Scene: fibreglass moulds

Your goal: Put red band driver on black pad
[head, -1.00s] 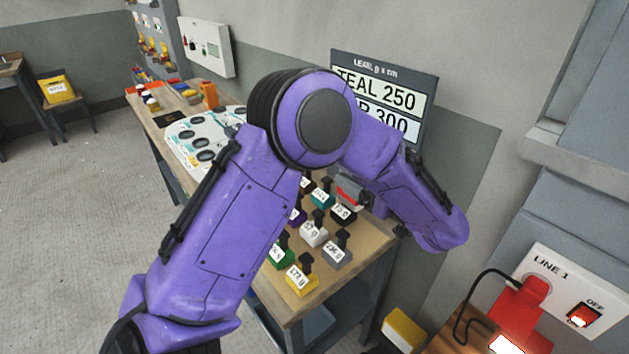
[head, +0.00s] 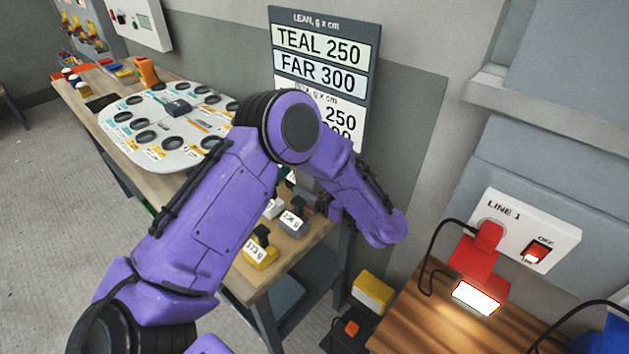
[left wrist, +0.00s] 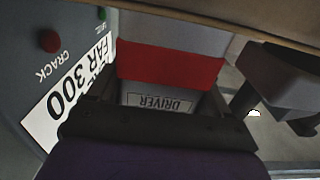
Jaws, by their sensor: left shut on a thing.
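The red band driver (left wrist: 170,65) fills the middle of the left wrist view, a grey body with a broad red band and a DRIVER label. My left gripper (left wrist: 160,100) is shut on it. In the head view my purple left arm hides most of that gripper and the driver, near the bench's right end. The black pad (head: 102,103) seems to be the small dark patch on the bench's far left part, bare and well away from the gripper.
A pale board (head: 165,150) with several round dark recesses lies between the pad and my arm. Weights with black handles, including a yellow one (head: 259,251) and a grey one (head: 292,222), stand at the bench's near end. An orange object (head: 147,71) stands behind the pad.

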